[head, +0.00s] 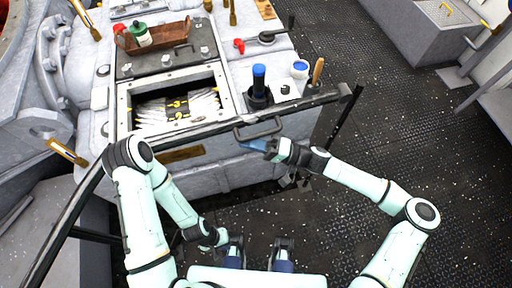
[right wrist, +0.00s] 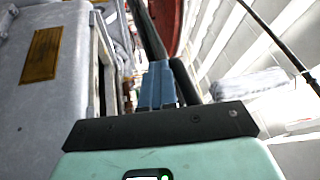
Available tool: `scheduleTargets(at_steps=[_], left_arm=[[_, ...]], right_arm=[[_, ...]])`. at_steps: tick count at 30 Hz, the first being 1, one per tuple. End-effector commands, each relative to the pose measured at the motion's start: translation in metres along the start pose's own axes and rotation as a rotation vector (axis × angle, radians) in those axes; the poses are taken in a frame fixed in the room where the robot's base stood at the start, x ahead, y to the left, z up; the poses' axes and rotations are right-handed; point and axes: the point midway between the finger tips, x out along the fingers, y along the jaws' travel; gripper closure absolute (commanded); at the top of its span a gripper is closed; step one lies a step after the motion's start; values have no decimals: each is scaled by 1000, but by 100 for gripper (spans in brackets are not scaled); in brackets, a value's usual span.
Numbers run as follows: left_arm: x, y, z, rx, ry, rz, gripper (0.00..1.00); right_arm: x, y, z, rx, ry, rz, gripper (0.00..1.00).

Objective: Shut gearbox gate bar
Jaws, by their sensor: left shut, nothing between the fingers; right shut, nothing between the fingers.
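The gate bar (head: 313,103) is a long dark bar. In the head view it slants from the lower left up across the front of the gearbox (head: 222,172) to the right. A looped dark handle (head: 258,134) sticks out from it. My right gripper (head: 252,145) is shut, its blue fingers just below the handle. In the right wrist view the shut fingers (right wrist: 158,86) are close beside the dark handle (right wrist: 187,80); I cannot tell whether they touch. My left gripper (head: 222,240) is low, near my base, shut and empty, well away from the handle.
The gearbox top has an open hatch (head: 180,105), a rusty tray (head: 158,38), a blue-topped dark cylinder (head: 258,85) and a blue-and-white pot (head: 300,68). The deck (head: 410,140) to the right is clear.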

Motion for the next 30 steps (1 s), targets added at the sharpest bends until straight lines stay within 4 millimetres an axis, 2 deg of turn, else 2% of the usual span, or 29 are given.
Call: scheduleTargets(at_steps=[3, 12, 26, 30], left_arm=[[-4, 1, 0, 0, -1, 0, 100], [-7, 2, 0, 0, 1, 0, 100], [-7, 2, 0, 1, 1, 0, 100], [-1, 0, -1, 0, 3, 1, 100]], right_arm=[[6, -16, -2, 20, 14, -48, 100], [12, -34, -4, 43, 26, -101, 100], [13, -36, -3, 45, 20, -109, 100], [10, -25, -3, 47, 21, -106, 100]])
